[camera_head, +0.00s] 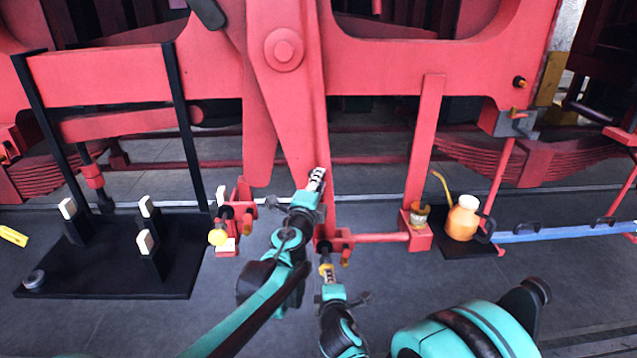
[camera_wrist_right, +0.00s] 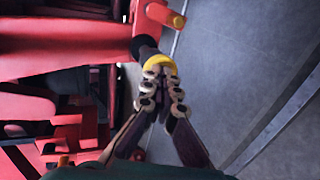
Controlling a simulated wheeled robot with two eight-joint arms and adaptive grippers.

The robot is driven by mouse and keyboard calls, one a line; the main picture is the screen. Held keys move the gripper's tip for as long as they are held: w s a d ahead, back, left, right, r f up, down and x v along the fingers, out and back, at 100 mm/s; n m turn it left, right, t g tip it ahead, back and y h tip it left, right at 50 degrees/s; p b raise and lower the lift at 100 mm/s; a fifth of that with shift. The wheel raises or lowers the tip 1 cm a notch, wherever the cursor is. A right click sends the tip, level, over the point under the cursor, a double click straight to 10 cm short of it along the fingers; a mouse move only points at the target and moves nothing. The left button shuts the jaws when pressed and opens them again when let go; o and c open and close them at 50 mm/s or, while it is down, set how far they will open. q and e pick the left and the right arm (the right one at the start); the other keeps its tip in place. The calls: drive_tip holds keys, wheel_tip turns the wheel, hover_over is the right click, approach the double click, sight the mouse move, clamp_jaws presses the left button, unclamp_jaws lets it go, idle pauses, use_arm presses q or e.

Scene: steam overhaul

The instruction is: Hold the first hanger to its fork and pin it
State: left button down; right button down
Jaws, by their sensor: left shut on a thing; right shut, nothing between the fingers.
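The hanger (camera_head: 322,215) looks like the narrow red bar running down beside the big red lever. My left gripper (camera_head: 317,179) is shut on this bar partway down. Its lower end meets the red fork (camera_head: 325,245) at the end of a short red crossbar; the exact fit is hidden. A yellow-ended dark pin (camera_head: 326,267) points at the fork from the front. In the right wrist view the yellow end (camera_wrist_right: 160,65) is at my fingertips and the dark part reaches the red metal (camera_wrist_right: 115,30). My right gripper (camera_wrist_right: 163,85) is shut, with nothing between its fingers.
A black stand (camera_head: 180,275) with white-topped posts is at the left. A yellow ball (camera_head: 218,237) sits by another red bracket (camera_head: 243,210). An orange oil can (camera_head: 463,220) stands on a dark mat at the right.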

sight(328, 265)
drive_tip(key=shift+w, duration=1.9)
drive_tip(key=v, duration=0.7)
use_arm(q)
drive_tip(key=c, duration=1.1)
unclamp_jaws()
drive_tip(key=shift+s, duration=0.1)
drive_tip(key=v, duration=0.9)
